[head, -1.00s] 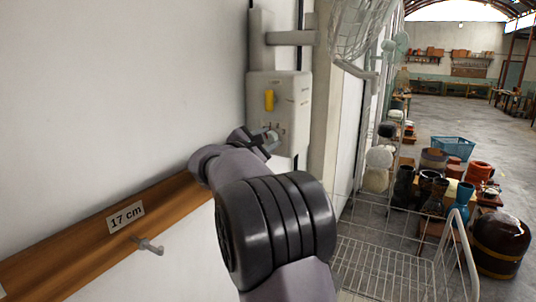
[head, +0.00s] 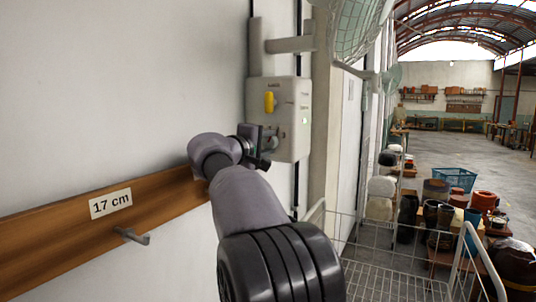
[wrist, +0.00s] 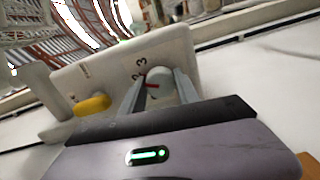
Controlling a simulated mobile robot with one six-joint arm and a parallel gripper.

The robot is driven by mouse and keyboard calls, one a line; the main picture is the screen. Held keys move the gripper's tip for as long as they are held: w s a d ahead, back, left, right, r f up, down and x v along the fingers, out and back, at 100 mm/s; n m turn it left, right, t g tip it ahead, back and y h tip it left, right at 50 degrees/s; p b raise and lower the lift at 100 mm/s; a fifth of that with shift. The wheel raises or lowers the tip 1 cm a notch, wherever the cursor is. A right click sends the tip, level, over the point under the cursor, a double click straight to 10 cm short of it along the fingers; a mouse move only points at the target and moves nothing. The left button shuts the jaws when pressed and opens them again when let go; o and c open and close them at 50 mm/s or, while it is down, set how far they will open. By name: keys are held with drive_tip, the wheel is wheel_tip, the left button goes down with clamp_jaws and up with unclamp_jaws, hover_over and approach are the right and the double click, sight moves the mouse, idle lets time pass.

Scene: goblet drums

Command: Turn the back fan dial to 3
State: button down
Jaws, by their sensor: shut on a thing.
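The fan's control box (head: 290,115) is a pale box on the wall in the head view, with a yellow switch (head: 269,102) on its face. The dial (head: 272,144) is low on that face, partly hidden by my gripper (head: 264,145). In the wrist view the dial (wrist: 159,77) is a pale round knob with a red pointer mark, and my gripper (wrist: 161,90) is shut on it, one finger on each side. The numerals 2 and 3 show just beyond the knob, near the pointer; the exact setting is hard to read.
A caged fan (head: 357,30) is mounted above and right of the box. A wire rack (head: 385,280) stands at right, with drums and pots beyond.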

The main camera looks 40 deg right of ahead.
drive_tip(key=m+b, duration=0.2)
drive_tip(key=m, duration=0.1)
drive_tip(key=shift+f, duration=0.25)
drive_tip(key=shift+r+m+b, duration=0.1)
drive_tip(key=shift+m+b, duration=1.1)
drive_tip(key=shift+m, duration=0.7)
drive_tip(key=c, duration=0.9)
unclamp_jaws()
drive_tip(key=shift+r, duration=0.1)
drive_tip(key=shift+a+t, duration=0.1)
drive_tip(key=shift+t, duration=0.2)
drive_tip(key=v, duration=1.7)
drive_tip(key=shift+r+b, duration=0.2)
drive_tip(key=shift+b, duration=0.2)
